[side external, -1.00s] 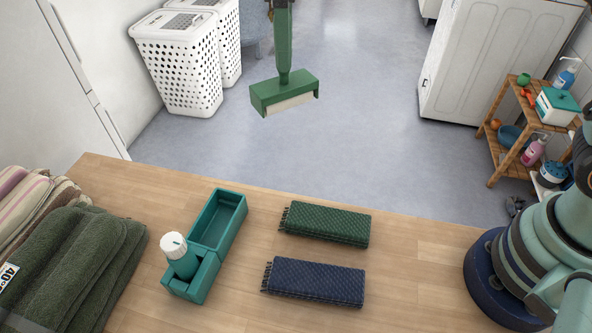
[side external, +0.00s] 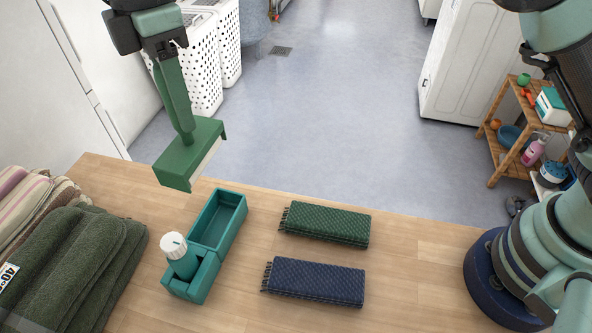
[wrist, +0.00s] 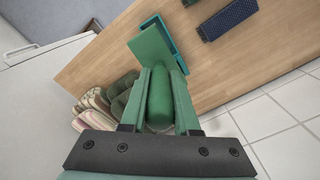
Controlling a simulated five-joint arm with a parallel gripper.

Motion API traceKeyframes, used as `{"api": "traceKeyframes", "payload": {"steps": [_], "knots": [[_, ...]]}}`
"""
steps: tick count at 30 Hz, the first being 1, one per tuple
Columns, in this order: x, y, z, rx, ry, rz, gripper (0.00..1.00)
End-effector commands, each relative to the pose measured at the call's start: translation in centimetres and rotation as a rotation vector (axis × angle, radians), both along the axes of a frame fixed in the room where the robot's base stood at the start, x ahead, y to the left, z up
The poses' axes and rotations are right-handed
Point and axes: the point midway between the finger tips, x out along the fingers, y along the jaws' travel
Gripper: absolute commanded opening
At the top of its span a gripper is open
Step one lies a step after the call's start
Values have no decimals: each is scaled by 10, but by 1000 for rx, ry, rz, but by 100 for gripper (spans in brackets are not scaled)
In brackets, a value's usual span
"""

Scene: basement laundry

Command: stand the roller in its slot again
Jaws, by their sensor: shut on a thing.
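The roller (side external: 190,153) has a wide green head with a pale strip along its right underside and a green handle. My gripper (side external: 180,112) is shut on the handle and holds the roller in the air, head down and slightly tilted. In the wrist view the roller head (wrist: 150,47) shows beyond my fingers (wrist: 161,78). The teal caddy (side external: 238,218) stands on the table, below and right of the roller. Its long far compartment is empty. A bottle with a white cap (side external: 173,245) stands in its near part. In the wrist view the head partly hides the caddy (wrist: 178,60).
A green folded cloth (side external: 325,224) and a navy folded cloth (side external: 314,282) lie right of the caddy. Folded towels (side external: 75,262) are piled at the left. Bare wooden table (side external: 420,275) lies right of the cloths. White laundry baskets (side external: 205,85) stand on the floor beyond.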

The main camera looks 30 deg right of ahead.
Motion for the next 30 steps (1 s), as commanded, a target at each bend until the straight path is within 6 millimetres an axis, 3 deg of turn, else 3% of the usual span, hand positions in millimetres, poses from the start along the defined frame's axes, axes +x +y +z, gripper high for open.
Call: {"api": "traceKeyframes", "payload": {"steps": [12,30], "knots": [[0,-1,-98,-3,3,-3,0],[0,-1,-169,0,0,-3,0]]}}
